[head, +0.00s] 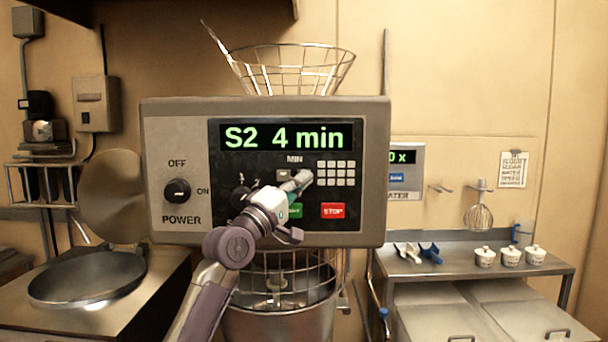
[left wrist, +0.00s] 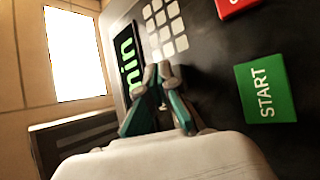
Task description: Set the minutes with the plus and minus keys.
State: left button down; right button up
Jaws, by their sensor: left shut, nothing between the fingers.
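The mixer's control panel (head: 360,215) faces me. Its display (head: 287,137) reads "S2 4 min" in green. Below it is the MIN label, with a small key (head: 284,175) just left of my fingertips; the other minute key is hidden behind my gripper. My left gripper (head: 301,179) is shut and empty, its tips at the panel just under the display and left of the number pad (head: 336,173). In the left wrist view the closed fingertips (left wrist: 158,75) are close to the panel beside the number pad (left wrist: 166,30); I cannot tell whether they touch. My right gripper is not in view.
The red STOP key (head: 333,210) and the green START key (left wrist: 264,90) lie below the number pad. The POWER knob (head: 177,191) is at left. A wire guard (head: 290,270) and bowl stand under the panel. A side table (head: 470,262) holds small white pots.

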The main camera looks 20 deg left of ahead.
pick_arm(q)
jog(key=shift+s+d, duration=0.1)
jog(key=shift+s, duration=0.35)
jog(key=shift+s+d+p, duration=0.2)
jog(key=shift+s+p, duration=0.3)
jog(key=shift+s, duration=0.3)
jog(key=shift+s+d+p, duration=0.25)
jog(key=shift+s+p, duration=0.3)
jog(key=shift+s, duration=0.25)
jog(key=shift+s+d+p, duration=0.2)
jog(key=shift+s+p, duration=0.3)
jog(key=shift+s, duration=0.3)
jog(key=s+n+t+y+p, duration=0.1)
jog(key=n+y+p, duration=0.1)
jog(key=n+p, duration=0.1)
jog(key=s+d+n+t+y+p, duration=0.1)
jog(key=n+t+y+p, duration=0.1)
jog(key=n+p, duration=0.1)
jog(key=s+n+t+y+p, duration=0.1)
jog(key=n+t+y+p, duration=0.1)
jog(key=n, duration=0.1)
jog(key=shift+s+d+f+p, duration=0.1)
jog(key=shift+s+d+p, duration=0.15)
jog(key=shift+p, duration=0.15)
